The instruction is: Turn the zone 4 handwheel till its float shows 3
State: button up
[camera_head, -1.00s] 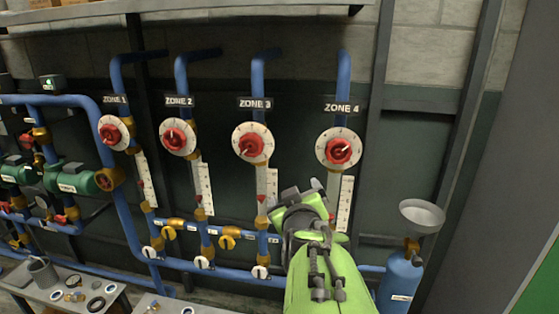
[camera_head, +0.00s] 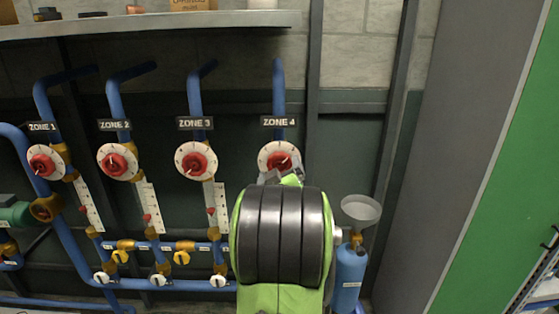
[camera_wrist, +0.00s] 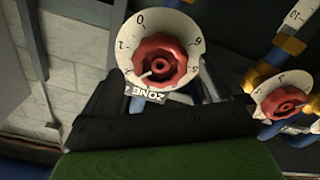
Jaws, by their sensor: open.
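The zone 4 handwheel (camera_head: 281,159) is a red knob on a white numbered dial, below the ZONE 4 sign (camera_head: 279,121). The wrist view shows this handwheel (camera_wrist: 160,60) upside down, with a pale mark on the lower left of the knob. My gripper (camera_head: 284,178) overlaps the lower edge of the dial in the head view. It is open in the wrist view, with its dark fingers (camera_wrist: 162,90) to either side of the knob; I cannot tell whether they touch it. The zone 4 float scale is hidden behind my arm.
The zone 3 handwheel (camera_head: 197,162) and its float scale (camera_head: 216,205) are close on the left. The zone 2 handwheel (camera_head: 117,161) and zone 1 handwheel (camera_head: 46,163) lie further left. A blue cylinder (camera_head: 349,275) under a grey pan (camera_head: 361,209) stands right of my arm.

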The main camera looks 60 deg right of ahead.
jog(key=shift+w+d+r+p, duration=0.15)
jog(key=shift+w+d+p, duration=0.2)
jog(key=shift+d, duration=0.4)
jog(key=shift+c, duration=0.5)
jog(key=shift+a+f, duration=0.1)
jog(key=shift+f, duration=0.1)
jog(key=c, duration=1)
jog(key=shift+o, duration=0.2)
jog(key=shift+n+b, duration=0.7)
jog(key=shift+b, duration=0.15)
jog(key=shift+f, duration=0.1)
jog(key=shift+n+b, duration=0.7)
jog(key=shift+n+b, duration=0.55)
jog(key=shift+n, duration=0.05)
